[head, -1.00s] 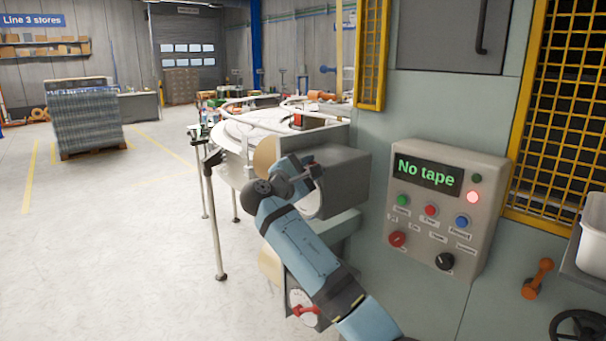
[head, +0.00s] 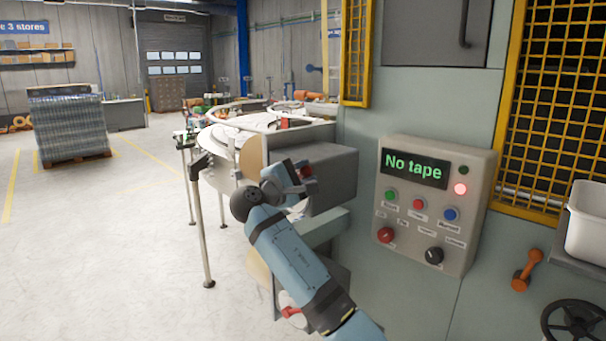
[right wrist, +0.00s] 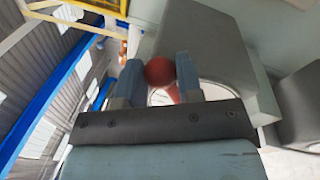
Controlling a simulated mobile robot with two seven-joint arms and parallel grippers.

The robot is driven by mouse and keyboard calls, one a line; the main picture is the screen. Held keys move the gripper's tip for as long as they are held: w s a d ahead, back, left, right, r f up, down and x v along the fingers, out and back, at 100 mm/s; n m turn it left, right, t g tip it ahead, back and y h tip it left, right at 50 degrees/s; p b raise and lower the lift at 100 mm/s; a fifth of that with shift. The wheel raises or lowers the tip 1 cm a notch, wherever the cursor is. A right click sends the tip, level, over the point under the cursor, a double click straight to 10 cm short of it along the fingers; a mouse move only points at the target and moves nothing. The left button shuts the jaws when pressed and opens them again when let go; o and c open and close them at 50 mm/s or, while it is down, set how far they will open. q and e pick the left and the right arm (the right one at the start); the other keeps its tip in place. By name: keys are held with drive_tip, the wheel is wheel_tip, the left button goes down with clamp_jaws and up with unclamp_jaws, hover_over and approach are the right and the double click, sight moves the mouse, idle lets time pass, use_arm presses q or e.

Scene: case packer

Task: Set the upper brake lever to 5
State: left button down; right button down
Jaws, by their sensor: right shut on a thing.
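My right gripper (head: 300,180) is in front of the grey housing on the machine's side. In the right wrist view its two fingers (right wrist: 160,78) stand on either side of a round red knob (right wrist: 160,71), shut on it. A red stem (right wrist: 172,95) runs from the knob towards a pale dial face, mostly hidden by the gripper. This looks like the upper brake lever; its scale number cannot be read. A second, lower red lever (head: 290,312) shows below, partly behind my arm. My left gripper is not in view.
A control box (head: 438,205) reading "No tape" stands right of my arm. An orange handle (head: 527,270), a black handwheel (head: 572,322) and a white bin (head: 588,225) are further right. A round table (head: 225,135) lies behind the gripper.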

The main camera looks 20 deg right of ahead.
drive_tip(key=c, duration=0.8)
unclamp_jaws()
drive_tip(key=b+v, duration=0.2)
drive_tip(key=v, duration=1.2)
drive_tip(key=shift+d, duration=0.1)
wheel_tip(320, 180, down, 18)
drive_tip(key=d+n+t+y+p, duration=0.2)
drive_tip(key=n+t+y, duration=0.15)
drive_tip(key=y, duration=0.25)
drive_tip(key=s+f+y+p, duration=0.1)
drive_tip(key=s+f+y, duration=0.25)
drive_tip(key=f, duration=0.45)
drive_tip(key=s+f+y+p, duration=0.1)
drive_tip(key=s+f+y, duration=0.25)
drive_tip(key=f, duration=0.35)
drive_tip(key=s+f+m+y+p, duration=0.2)
drive_tip(key=s+f+m+y, duration=0.2)
drive_tip(key=s+f, duration=0.7)
drive_tip(key=s+m+y, duration=0.1)
drive_tip(key=s+m, duration=0.1)
drive_tip(key=s, duration=0.4)
drive_tip(key=s+m+y+p, duration=0.1)
drive_tip(key=s+m, duration=0.1)
drive_tip(key=s, duration=0.4)
drive_tip(key=s+m+y+p, duration=0.1)
drive_tip(key=s+m+y, duration=0.1)
drive_tip(key=s, duration=0.4)
drive_tip(key=shift+s+d+r+m+g, duration=0.1)
drive_tip(key=shift+s+m+g, duration=0.05)
drive_tip(key=shift+m+g, duration=0.2)
